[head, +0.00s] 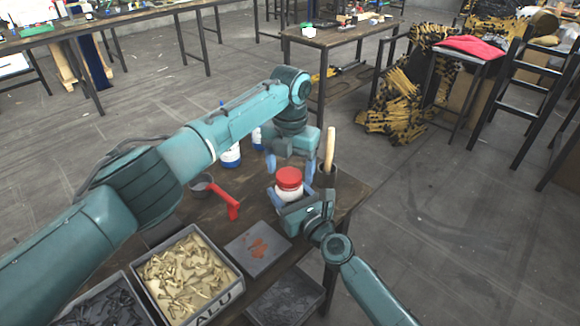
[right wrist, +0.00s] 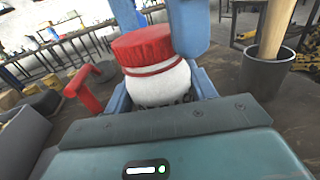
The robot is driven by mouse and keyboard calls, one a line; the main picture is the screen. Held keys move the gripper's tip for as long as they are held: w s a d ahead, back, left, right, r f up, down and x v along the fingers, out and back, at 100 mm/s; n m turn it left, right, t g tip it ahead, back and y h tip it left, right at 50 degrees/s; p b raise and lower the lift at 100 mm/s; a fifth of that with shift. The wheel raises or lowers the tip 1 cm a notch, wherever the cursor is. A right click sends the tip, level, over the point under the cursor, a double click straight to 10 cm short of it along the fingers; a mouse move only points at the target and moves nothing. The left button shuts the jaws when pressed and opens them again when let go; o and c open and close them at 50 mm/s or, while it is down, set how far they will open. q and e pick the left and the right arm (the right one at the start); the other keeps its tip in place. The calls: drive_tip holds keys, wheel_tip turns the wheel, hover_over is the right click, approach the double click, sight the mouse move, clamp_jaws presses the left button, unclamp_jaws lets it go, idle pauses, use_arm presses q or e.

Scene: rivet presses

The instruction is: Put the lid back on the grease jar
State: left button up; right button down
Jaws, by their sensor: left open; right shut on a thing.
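The white grease jar (head: 289,194) has a red lid (head: 289,177) at its top; both also show in the right wrist view, the jar (right wrist: 163,88) below the lid (right wrist: 142,46). A thin red band runs around the jar just under the lid. I cannot tell whether the lid is fully seated. My right gripper (head: 293,198) is shut on the jar's body, from the front. My left gripper (head: 290,171) points down from above, open, with one blue finger on each side of the lid. Whether its fingers touch the lid is unclear.
A dark cup (right wrist: 264,76) with a wooden handle (head: 330,148) stands close to the right. A red-handled thing (head: 226,198) and a bottle (head: 231,155) are to the left. A stained dark plate (head: 258,262) and an ALU bin (head: 232,287) lie nearer.

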use_arm(q)
drive_tip(key=shift+r, duration=2.25)
drive_tip(key=shift+c, duration=0.3)
